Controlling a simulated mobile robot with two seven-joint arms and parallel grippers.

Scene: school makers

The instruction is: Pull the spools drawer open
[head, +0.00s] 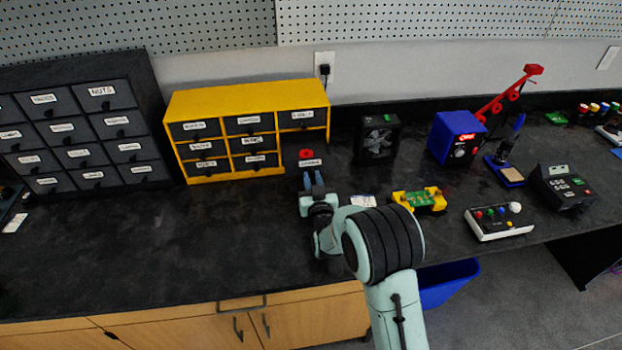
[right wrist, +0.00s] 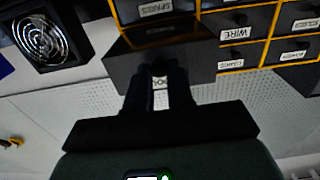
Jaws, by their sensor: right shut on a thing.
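The spools drawer (head: 311,162) is the lower right drawer of the yellow cabinet (head: 222,176). It stands out from the cabinet, and a red item (head: 306,154) shows inside it. In the right wrist view, which is upside down, the dark drawer (right wrist: 190,57) sticks out, its label mostly hidden between my fingers. My right gripper (head: 313,181) is at the drawer's front. In the right wrist view the right gripper (right wrist: 158,75) is shut on the drawer's handle, which the fingers mostly hide. My left gripper is not in view.
A small black fan (head: 377,138) stands just right of the cabinet. A yellow and green fixture (head: 419,200) lies right of my gripper. A dark drawer unit (head: 85,130) stands at the left. The black worktop (head: 170,240) in front of the cabinet is clear.

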